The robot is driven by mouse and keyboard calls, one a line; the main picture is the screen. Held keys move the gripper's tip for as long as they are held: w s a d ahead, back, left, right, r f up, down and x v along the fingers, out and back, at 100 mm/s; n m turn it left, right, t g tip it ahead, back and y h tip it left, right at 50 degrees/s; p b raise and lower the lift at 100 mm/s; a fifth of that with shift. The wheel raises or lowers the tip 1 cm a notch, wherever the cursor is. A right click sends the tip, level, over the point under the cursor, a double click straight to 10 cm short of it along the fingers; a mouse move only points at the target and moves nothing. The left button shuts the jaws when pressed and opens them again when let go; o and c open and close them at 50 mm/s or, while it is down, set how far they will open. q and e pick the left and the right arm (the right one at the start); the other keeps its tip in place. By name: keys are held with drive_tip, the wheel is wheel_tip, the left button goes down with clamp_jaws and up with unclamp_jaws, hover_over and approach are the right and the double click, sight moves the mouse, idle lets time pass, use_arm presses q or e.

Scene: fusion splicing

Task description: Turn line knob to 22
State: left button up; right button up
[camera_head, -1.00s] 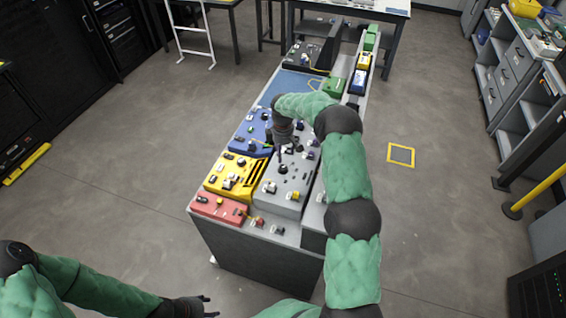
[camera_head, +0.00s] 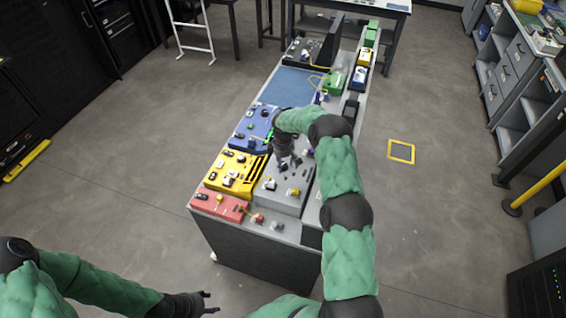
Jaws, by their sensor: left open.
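A long grey bench (camera_head: 238,243) carries red, yellow, blue and grey panels fitted with small knobs and switches. My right gripper (camera_head: 284,168) points down over the grey panel (camera_head: 282,200). Its fingers are small and dark against the panel, so I cannot tell whether they are open or touch a control. I cannot pick out the line knob or read any number at this size. My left gripper (camera_head: 210,302) is open and empty at the lower left, in front of the bench and away from the panels.
The yellow panel (camera_head: 222,184), red panel (camera_head: 212,208) and blue panel (camera_head: 243,140) lie left of the grey one. A blue mat (camera_head: 292,84) and a green device (camera_head: 335,82) are farther back. Shelves (camera_head: 500,95) stand at the right.

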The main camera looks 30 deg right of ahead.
drive_tip(key=c, duration=0.8)
drive_tip(key=m+b, duration=0.2)
drive_tip(key=shift+f+m+b, duration=0.15)
drive_tip(key=shift+m+b, duration=0.25)
drive_tip(key=m+b, duration=0.1)
drive_tip(key=m, duration=0.1)
drive_tip(key=shift+m+b, duration=0.9)
drive_tip(key=shift+m, duration=0.7)
